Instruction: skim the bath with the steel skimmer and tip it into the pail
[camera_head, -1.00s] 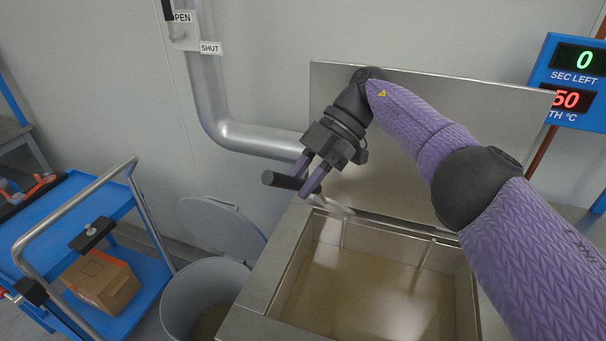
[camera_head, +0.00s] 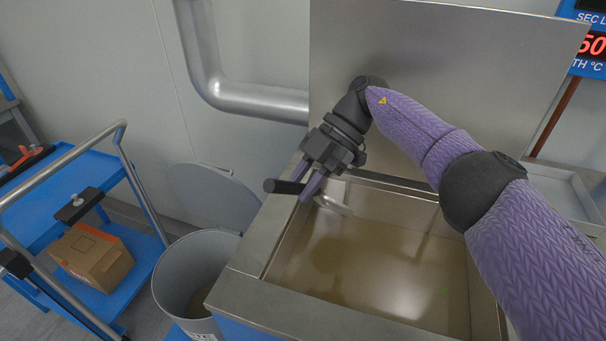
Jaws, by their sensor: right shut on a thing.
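My right gripper (camera_head: 306,187) is shut on the black handle of the steel skimmer (camera_head: 283,186). It holds it at the back left corner of the bath. The skimmer's metal part (camera_head: 333,205) reaches right, over the back left of the bath; I cannot tell whether it touches the liquid. The bath (camera_head: 258,258) is a steel tank with murky brownish liquid (camera_head: 370,265). The grey pail (camera_head: 165,284) stands open to the left of the bath, its lid (camera_head: 212,196) tilted up behind it. Some dark content shows low inside the pail. My left gripper is not in view.
A steel splash panel (camera_head: 430,60) rises behind the bath. A blue cart (camera_head: 50,215) with a metal rail and a cardboard box (camera_head: 92,258) stands at the left. A pipe (camera_head: 250,99) runs along the wall. A sign with red digits (camera_head: 592,46) hangs at the upper right.

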